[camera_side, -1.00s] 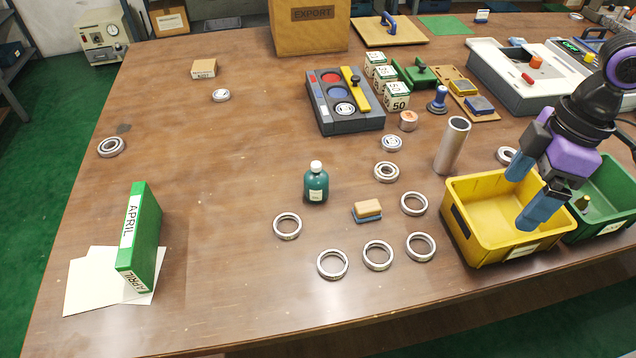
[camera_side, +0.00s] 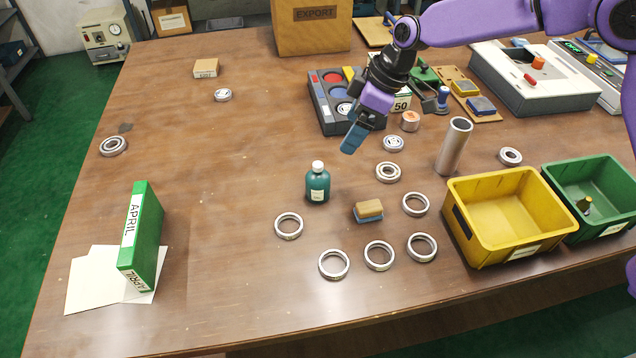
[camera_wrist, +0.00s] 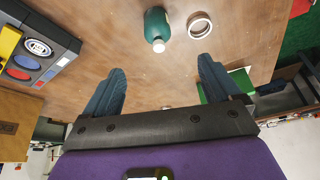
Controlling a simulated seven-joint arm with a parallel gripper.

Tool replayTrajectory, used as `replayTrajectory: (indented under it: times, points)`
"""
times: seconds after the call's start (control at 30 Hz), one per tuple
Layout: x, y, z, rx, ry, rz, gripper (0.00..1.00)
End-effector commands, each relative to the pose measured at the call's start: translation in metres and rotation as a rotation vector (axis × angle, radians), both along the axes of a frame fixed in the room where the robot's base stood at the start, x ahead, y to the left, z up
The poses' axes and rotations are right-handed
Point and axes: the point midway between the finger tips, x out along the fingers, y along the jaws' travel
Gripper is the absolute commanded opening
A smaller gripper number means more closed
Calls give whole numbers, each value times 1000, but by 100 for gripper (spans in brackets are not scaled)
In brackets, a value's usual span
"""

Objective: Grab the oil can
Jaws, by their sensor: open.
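The oil can appears to be the teal bottle with a white cap and pale label, standing upright on the table in the side view (camera_side: 318,187). The same teal bottle shows at the top middle of the wrist view (camera_wrist: 157,25), with its cap toward the camera. My gripper (camera_side: 351,142) hangs above the table, behind and a little right of the bottle in the side view, apart from it. In the wrist view my gripper (camera_wrist: 160,82) has its two blue fingers spread wide with nothing between them; the bottle lies beyond the fingertips.
A bearing ring (camera_side: 288,226) and a wood-topped blue block (camera_side: 368,210) stand near the bottle. Several more rings lie around. A dark tray (camera_side: 330,122) is behind my gripper. A yellow bin (camera_side: 470,243) and green bin (camera_side: 606,229) are at right.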

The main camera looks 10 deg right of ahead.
Motion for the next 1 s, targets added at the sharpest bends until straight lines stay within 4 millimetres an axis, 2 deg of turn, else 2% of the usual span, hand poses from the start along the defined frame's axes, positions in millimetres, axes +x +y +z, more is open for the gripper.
replayTrajectory:
  times: [0.1,0.27,0.8,1.0]
  points:
    - [10,3,-6,6,-11,0,91]
    - [14,7,-16,8,-13,1,91]
    - [27,40,-103,8,-12,0,91]
    - [29,46,-118,9,-14,-2,91]
